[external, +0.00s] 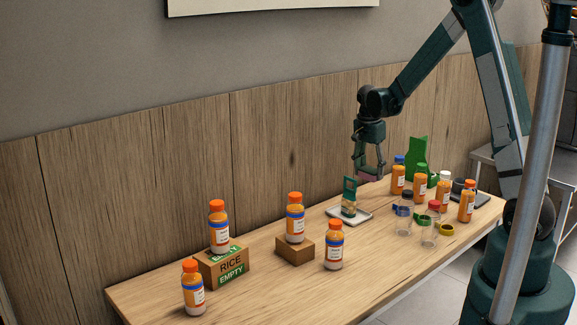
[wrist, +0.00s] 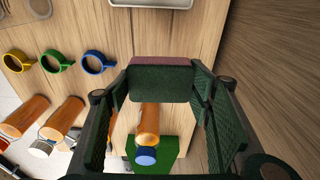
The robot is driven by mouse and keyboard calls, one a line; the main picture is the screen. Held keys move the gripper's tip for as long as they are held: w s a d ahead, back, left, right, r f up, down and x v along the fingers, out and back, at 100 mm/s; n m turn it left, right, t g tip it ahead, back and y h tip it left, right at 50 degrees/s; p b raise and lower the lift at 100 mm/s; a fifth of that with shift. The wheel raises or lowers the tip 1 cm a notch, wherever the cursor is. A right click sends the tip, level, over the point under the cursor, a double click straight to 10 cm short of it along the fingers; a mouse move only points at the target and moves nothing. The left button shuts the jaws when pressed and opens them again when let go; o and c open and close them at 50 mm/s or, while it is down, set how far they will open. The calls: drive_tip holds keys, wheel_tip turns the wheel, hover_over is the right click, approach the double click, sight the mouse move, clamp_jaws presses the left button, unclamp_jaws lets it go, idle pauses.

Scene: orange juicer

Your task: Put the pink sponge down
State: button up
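The sponge (wrist: 160,80), dark green with a pink layer, sits between the two fingers of my gripper (wrist: 162,90) in the wrist view. The fingers touch or nearly touch its two ends, and it appears held. In the external view the pink of the sponge (external: 369,174) shows between the fingertips of my gripper (external: 370,173), above the back part of the table. It is off the table surface. Below it in the wrist view is an orange bottle with a blue cap (wrist: 147,130).
A white tray (external: 358,217) holding a small green-and-tan item lies left of my gripper.

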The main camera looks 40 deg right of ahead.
drive_tip(key=w+a+r+n+p, duration=0.1)
drive_tip(key=a+r+n+p, duration=0.2)
drive_tip(key=a, duration=0.5)
drive_tip(key=w+a+r+n+t+p, duration=0.1)
drive_tip(key=a+r+n, duration=0.3)
drive_tip(key=a, duration=0.4)
drive_tip(key=w+a+r+n+p, duration=0.1)
drive_tip(key=a+r+n, duration=0.25)
drive_tip(key=a, duration=0.45)
drive_tip(key=w+a+f+n+b, duration=0.1)
drive_tip(key=w+a+f, duration=0.15)
drive_tip(key=a, duration=0.95)
drive_tip(key=w+a+f+n, duration=0.1)
drive_tip(key=w+a, duration=0.2)
drive_tip(key=a, duration=0.9)
drive_tip(key=n+y+b, duration=0.1)
drive_tip(key=n+b, duration=0.2)
drive_tip(key=n, duration=0.2)
hover_over(152, 304)
wheel_tip(152, 304, down, 8)
drive_tip(key=shift+s+r, duration=0.2)
drive_tip(key=shift+r, duration=0.05)
drive_tip(key=shift+f, duration=0.15)
drive_tip(key=shift+f+b, duration=0.3)
drive_tip(key=shift+f, duration=2.7)
drive_tip(key=shift+f+b, duration=0.3)
drive_tip(key=shift+f, duration=1.6)
